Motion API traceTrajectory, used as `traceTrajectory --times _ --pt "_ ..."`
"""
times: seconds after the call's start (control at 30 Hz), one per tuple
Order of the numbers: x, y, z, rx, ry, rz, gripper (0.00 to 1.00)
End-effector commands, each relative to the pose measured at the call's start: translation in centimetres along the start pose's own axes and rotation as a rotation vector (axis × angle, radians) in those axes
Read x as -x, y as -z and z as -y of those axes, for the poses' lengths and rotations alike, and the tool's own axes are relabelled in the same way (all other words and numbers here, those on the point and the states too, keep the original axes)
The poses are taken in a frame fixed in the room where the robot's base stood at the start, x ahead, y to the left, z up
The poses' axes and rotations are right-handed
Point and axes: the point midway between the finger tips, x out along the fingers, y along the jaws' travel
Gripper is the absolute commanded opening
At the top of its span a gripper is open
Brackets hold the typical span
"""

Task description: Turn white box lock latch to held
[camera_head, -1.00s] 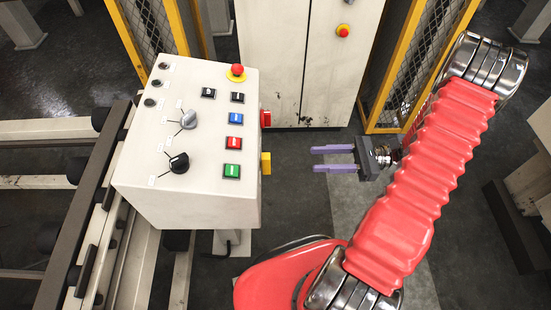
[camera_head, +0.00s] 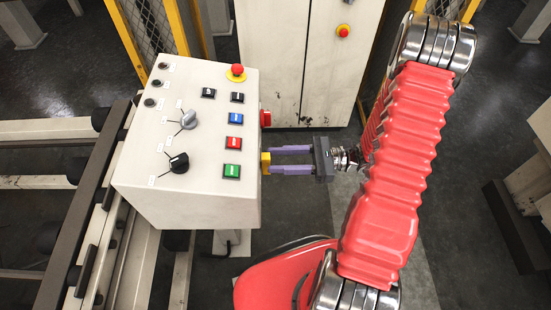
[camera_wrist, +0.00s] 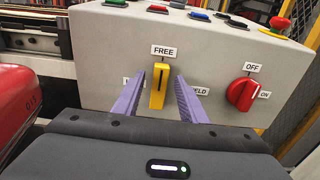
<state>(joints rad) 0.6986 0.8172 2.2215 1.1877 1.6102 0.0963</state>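The white box (camera_head: 190,190) stands left of my arm with buttons and knobs on its sloped top. The yellow lock latch (camera_wrist: 158,88) is on its side face and points up at the FREE label (camera_wrist: 163,50). A partly hidden label ending in "ELD" (camera_wrist: 200,91) is to its right, and another label to its left is mostly covered. The latch also shows at the box's right edge in the head view (camera_head: 265,163). My gripper (camera_wrist: 160,80) is open, with its purple fingers on either side of the latch; I cannot tell whether they touch it.
A red knob (camera_wrist: 241,93) marked OFF and ON sits right of the latch on the same face. A red emergency button (camera_head: 237,70) is on the box top. A white cabinet (camera_head: 310,60) and yellow-framed mesh (camera_head: 150,25) stand behind.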

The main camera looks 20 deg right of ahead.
Motion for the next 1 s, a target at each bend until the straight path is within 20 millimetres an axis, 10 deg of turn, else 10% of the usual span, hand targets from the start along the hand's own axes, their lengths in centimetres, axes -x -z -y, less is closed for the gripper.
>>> traceTrajectory --times 0.5,1.0 --pt "-1.5 0.0 0.0 0.001 0.0 -0.001 0.38" --pt "-1.5 0.0 0.0 0.0 0.0 -0.001 0.02"
